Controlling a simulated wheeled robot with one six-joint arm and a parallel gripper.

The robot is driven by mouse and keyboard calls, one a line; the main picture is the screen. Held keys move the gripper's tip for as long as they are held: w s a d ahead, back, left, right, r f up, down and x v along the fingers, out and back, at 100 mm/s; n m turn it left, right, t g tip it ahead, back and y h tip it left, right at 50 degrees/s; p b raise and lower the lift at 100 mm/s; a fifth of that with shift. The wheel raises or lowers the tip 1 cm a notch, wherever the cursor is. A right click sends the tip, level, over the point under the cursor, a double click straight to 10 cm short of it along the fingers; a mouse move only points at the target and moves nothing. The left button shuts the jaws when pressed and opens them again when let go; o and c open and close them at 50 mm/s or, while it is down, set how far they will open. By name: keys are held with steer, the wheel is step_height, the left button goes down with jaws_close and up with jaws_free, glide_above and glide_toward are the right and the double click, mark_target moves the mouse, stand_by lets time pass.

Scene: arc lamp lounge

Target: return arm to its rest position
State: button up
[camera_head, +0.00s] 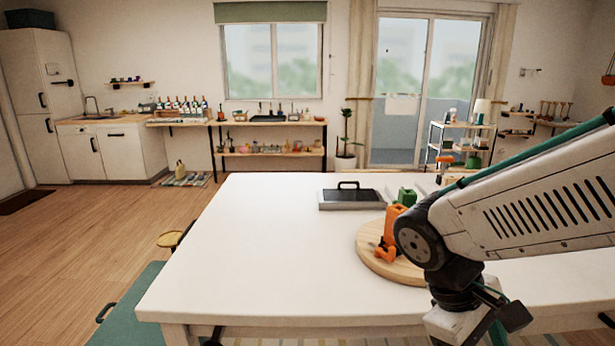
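My arm comes in from the right edge, with a white slotted link ending at a dark joint over the white table (250,250). Below that joint, the end of my arm with my gripper (480,322) hangs at the table's front side, cut off by the bottom of the picture. Its fingers cannot be made out, so I cannot tell if it is open or shut, or whether it holds anything.
The table's left half is clear. A stool (170,239) stands left.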

steer(key=s+d+r+m+t+y, duration=0.2)
steer(key=s+r+m+t+y, duration=0.2)
steer(key=s+r+m+y, duration=0.1)
step_height(320, 180, up, 2)
steer(key=shift+s+r+m, duration=0.1)
steer(key=shift+s+m, duration=0.1)
steer(key=shift+m, duration=0.4)
stand_by(0.4)
